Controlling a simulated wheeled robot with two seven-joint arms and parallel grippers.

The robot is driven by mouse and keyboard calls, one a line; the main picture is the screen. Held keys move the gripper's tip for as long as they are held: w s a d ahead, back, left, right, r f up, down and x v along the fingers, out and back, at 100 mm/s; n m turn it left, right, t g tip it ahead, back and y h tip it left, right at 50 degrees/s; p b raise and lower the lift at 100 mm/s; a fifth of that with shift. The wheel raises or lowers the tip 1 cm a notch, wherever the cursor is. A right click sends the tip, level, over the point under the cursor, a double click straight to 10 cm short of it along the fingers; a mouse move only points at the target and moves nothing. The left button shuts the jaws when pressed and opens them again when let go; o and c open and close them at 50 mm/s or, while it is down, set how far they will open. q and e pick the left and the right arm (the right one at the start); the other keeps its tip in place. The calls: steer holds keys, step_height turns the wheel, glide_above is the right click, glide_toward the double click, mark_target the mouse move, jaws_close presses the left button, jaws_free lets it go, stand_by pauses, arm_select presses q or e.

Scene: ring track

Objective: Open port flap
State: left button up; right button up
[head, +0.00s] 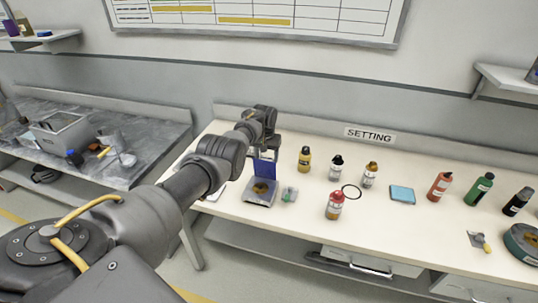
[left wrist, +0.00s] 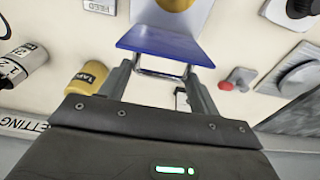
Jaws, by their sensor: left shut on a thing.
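The port is a grey box (head: 260,193) on the cream table, with a round brown-yellow opening in its face. Its blue flap (head: 265,166) stands raised at the back of the box, uncovering the opening. My left gripper (head: 265,149) is at the flap's upper edge. In the left wrist view, the blue flap (left wrist: 165,44) lies just beyond my left gripper (left wrist: 160,72), whose fingers are shut on the flap's metal bar handle (left wrist: 160,74). Part of the grey box (left wrist: 196,12) shows beyond the flap. My right gripper is not in view.
A small green-topped item (head: 289,195) sits close right of the box. A yellow bottle (head: 304,159), a red-capped bottle (head: 335,206) and several others stand further right. A grey bench (head: 150,150) is at left.

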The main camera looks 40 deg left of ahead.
mark_target(267, 158)
arm_select(q)
steer(key=shift+d+f, duration=0.15)
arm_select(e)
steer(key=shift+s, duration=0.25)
arm_select(q)
steer(key=o, duration=1.1)
steer(key=shift+o, duration=0.2)
steer(key=shift+w, duration=0.15)
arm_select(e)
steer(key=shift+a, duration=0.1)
arm_select(q)
steer(key=r+p, duration=0.1)
steer(key=r, duration=0.1)
steer(key=r+p, duration=0.1)
steer(key=shift+s+r, duration=0.2)
steer(key=shift+r, duration=0.15)
step_height(267, 158, up, 7)
steer(key=shift+s+d, duration=0.25)
steer(key=shift+s, duration=0.15)
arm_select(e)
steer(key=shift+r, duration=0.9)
